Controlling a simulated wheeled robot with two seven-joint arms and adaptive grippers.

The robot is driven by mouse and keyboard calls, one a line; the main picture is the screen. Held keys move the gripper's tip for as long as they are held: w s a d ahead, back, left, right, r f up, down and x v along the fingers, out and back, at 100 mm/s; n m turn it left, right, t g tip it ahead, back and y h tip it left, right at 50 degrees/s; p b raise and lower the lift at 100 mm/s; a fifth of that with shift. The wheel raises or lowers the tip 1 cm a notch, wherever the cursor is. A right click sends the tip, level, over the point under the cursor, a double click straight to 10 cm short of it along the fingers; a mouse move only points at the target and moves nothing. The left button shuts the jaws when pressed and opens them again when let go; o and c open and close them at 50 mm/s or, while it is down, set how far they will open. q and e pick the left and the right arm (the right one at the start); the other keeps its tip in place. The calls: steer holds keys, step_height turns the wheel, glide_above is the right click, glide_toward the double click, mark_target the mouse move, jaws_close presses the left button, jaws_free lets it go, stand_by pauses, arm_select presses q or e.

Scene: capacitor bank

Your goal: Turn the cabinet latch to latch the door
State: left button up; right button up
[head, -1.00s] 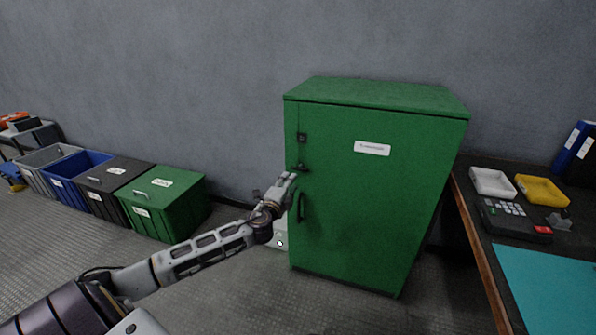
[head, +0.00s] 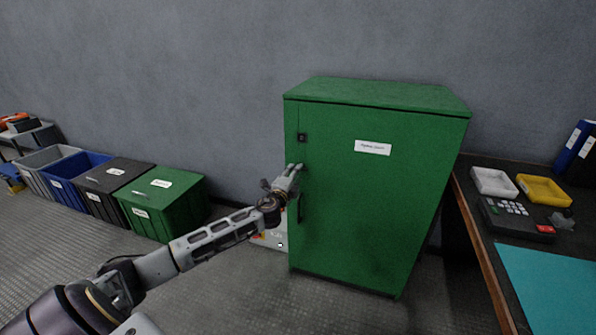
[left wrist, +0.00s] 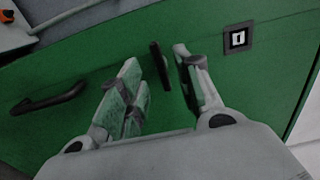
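The green cabinet (head: 375,200) stands against the wall with its door shut or nearly shut. The latch (left wrist: 160,67) is a small black bar in the left wrist view, lying crosswise to the door handle. In the head view my gripper mostly hides it. My left gripper (head: 295,167) is at the door's left edge, above the handle (head: 300,207). In the left wrist view its fingers (left wrist: 165,82) are apart, with the latch bar between them, nearer the right finger. Contact cannot be told. My right gripper is out of view.
A black square fitting (head: 302,137) sits above the latch. The handle also shows in the left wrist view (left wrist: 50,98). A green bin (head: 165,205) and other bins stand left. A workbench (head: 480,240) with trays stands right. A whitish box (head: 272,238) is behind the arm.

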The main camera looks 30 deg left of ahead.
arm_select(q)
steer(key=b+x, duration=0.1)
steer(key=x, duration=0.3)
steer(key=shift+w, duration=0.25)
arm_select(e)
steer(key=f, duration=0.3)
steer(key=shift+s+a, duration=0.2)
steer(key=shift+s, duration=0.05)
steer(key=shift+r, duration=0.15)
arm_select(q)
steer(key=c, duration=0.7)
jaws_close()
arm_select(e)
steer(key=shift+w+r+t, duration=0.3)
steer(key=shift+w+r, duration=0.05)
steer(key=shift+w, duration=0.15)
